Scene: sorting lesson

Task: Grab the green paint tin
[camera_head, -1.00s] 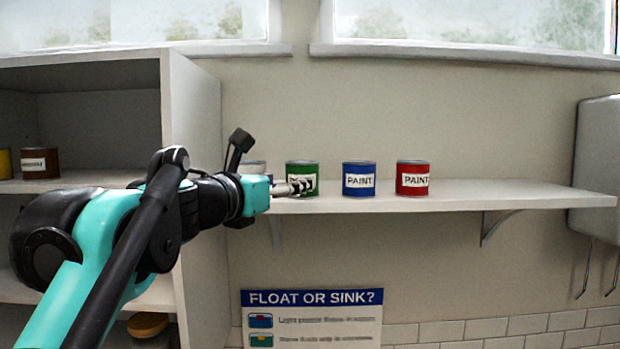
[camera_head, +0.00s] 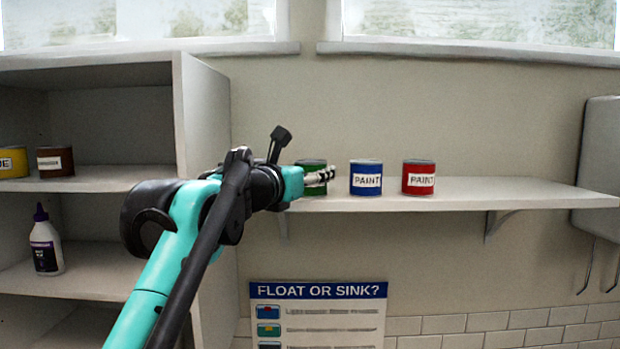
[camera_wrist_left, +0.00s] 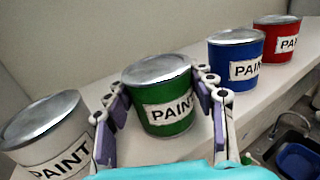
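The green paint tin (camera_wrist_left: 158,85) stands upright on the wall shelf. In the left wrist view it is between the two fingers of my left gripper (camera_wrist_left: 163,110), which are spread on either side of it. The finger pads are close to its sides; I see no clear grip. In the head view the green tin (camera_head: 312,165) is partly hidden behind my left gripper (camera_head: 322,175). My right gripper is in neither view.
A white paint tin (camera_wrist_left: 50,135) stands left of the green one, close to the left finger. Blue (camera_head: 366,172) and red (camera_head: 418,170) tins stand to the right on the shelf (camera_head: 480,196). A cabinet side panel (camera_head: 205,120) is at left.

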